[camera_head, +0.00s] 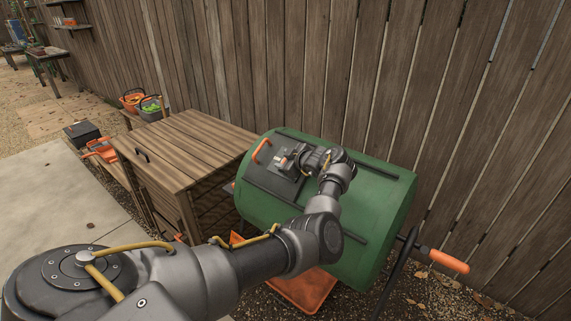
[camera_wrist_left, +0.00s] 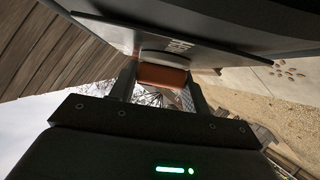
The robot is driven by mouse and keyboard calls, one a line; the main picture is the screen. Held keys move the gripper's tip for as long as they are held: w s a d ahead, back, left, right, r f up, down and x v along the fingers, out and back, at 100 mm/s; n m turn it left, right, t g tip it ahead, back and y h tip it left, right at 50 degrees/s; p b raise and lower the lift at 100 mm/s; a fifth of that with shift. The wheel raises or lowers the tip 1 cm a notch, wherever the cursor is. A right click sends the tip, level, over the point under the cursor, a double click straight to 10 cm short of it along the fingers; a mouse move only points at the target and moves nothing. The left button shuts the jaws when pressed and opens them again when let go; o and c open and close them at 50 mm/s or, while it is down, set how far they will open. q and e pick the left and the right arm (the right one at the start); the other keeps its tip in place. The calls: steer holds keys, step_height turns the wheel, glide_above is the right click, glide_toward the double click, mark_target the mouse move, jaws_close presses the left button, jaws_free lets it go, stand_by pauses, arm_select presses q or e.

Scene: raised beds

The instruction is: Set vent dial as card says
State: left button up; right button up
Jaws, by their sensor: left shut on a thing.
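A green drum (camera_head: 385,190) lies on its side on a dark stand. A dark panel (camera_head: 281,184) sits on its face, and the dial on it is mostly behind my left gripper. My left gripper (camera_head: 297,160) is at the panel. In the left wrist view its two fingers close on a reddish-orange block, the vent dial (camera_wrist_left: 163,76), with a pale base against the dark plate. Small pale marks (camera_wrist_left: 180,46) show on the plate beside the dial, too small to read. I cannot make out a card. The dial's pointer is not clear. My right gripper is not in view.
A slatted wooden bin (camera_head: 180,147) stands left of the drum. An orange tray (camera_head: 303,290) lies beneath it. A crank with an orange grip (camera_head: 449,262) sticks out at the right. A plank fence (camera_head: 310,70) closes the back. Paving at left is clear.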

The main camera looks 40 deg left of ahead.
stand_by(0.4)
arm_select(q)
steer(key=o, duration=1)
steer(key=shift+a, duration=0.1)
steer(key=b+v, duration=0.1)
steer(key=v, duration=1)
steer(key=shift+b, duration=0.3)
steer(key=shift+w, duration=0.15)
